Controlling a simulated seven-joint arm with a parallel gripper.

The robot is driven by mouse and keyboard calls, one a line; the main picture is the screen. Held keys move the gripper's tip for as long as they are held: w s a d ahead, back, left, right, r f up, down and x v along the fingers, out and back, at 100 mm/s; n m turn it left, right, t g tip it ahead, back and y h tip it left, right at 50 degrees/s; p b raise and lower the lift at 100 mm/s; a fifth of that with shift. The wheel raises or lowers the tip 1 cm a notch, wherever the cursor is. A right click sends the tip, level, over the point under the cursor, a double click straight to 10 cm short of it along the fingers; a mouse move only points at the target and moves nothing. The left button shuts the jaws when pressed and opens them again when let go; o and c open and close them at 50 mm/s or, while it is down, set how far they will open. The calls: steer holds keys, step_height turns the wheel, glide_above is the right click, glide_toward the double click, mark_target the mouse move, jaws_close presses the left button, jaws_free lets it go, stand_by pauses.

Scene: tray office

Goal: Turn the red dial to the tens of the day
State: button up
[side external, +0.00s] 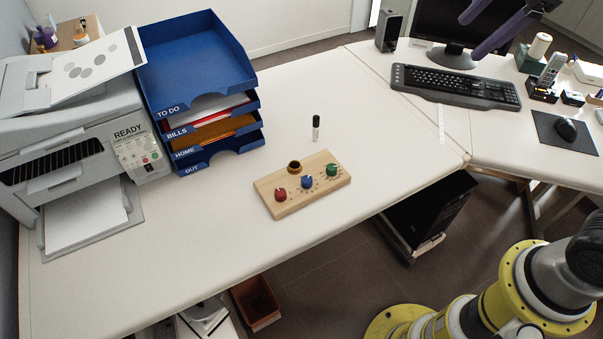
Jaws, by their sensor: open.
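The red dial (281,194) is the leftmost of three knobs on a light wooden block (325,187) lying on the white desk. A blue dial (307,182) is in the middle and a green dial (331,170) is at the right. Small marks surround the dials, but they are too small to read. I cannot tell the red dial's exact setting. My gripper (472,37) shows as two purple fingers at the top right edge, spread apart and empty, far from the block. The rest of it is out of frame. I can make out no date.
A black-and-white marker (315,128) stands behind the block, and a brown ring (294,167) sits at its back edge. Blue letter trays (200,70) and a printer (75,120) fill the left. A keyboard (455,87) lies at the right.

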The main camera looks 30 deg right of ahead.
steer(key=w+a+f+n+g, duration=0.2)
steer(key=w+a+n, duration=0.35)
steer(key=w, duration=0.45)
steer(key=n+g+h, duration=0.1)
steer(key=n+g, duration=0.3)
steer(key=n, duration=0.2)
glide_above(280, 192)
step_height(280, 192, down, 26)
steer(key=f, duration=0.1)
step_height(280, 192, down, 13)
steer(key=shift+r, duration=0.1)
steer(key=shift+c, duration=0.3)
jaws_close()
